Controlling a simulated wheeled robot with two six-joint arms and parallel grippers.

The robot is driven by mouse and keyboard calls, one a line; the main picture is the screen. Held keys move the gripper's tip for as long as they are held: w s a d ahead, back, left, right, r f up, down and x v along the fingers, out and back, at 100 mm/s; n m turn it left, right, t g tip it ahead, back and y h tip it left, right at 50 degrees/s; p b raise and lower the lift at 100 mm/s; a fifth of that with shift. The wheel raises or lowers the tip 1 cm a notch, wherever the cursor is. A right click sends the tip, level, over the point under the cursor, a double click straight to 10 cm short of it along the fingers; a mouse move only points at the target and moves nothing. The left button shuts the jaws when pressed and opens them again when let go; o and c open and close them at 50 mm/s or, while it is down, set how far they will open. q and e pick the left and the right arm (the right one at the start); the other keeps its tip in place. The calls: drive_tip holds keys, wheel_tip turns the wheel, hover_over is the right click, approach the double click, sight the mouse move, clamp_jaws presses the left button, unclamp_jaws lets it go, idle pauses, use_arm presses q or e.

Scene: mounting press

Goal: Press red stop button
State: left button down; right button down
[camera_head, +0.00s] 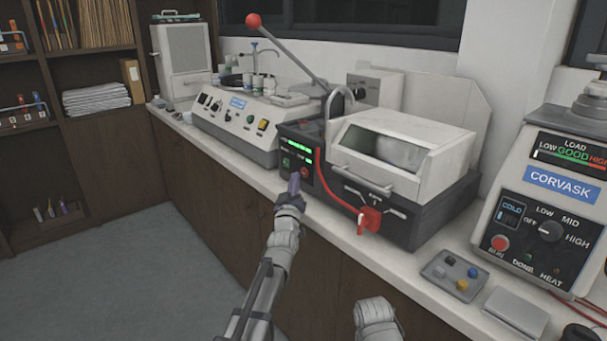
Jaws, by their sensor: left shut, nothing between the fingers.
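A small round red button (305,172) sits on the dark front panel of the black-and-white cutting machine (440,163), below a green display and right of a green button (287,162). My left gripper (294,183) is shut and empty. Its tip is just in front of and slightly below-left of the red button. I cannot tell whether it touches the panel. A larger red button (499,243) is on the lower left of the mounting press panel (542,222), well right of my gripper. A grey link of my other arm shows at the bottom, but its gripper does not show.
A red-handled lever (253,20) rises behind the cutting machine. A grey button box (450,275) lies on the white counter (405,274). A polisher (235,121) stands farther left. The floor at left is clear.

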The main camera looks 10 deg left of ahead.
use_arm(q)
drive_tip(key=shift+w+d, duration=0.15)
idle(0.5)
drive_tip(key=shift+w+d, duration=0.15)
drive_tip(key=shift+w, duration=0.05)
drive_tip(key=shift+w+d, duration=0.2)
drive_tip(key=shift+w, duration=0.1)
idle(0.8)
drive_tip(key=shift+s, duration=0.1)
drive_tip(key=shift+s+a, duration=0.45)
drive_tip(key=shift+s, duration=0.1)
idle(0.3)
drive_tip(key=shift+s+a, duration=0.8)
drive_tip(key=shift+s, duration=0.2)
drive_tip(key=shift+s+a, duration=0.75)
drive_tip(key=shift+s, duration=0.25)
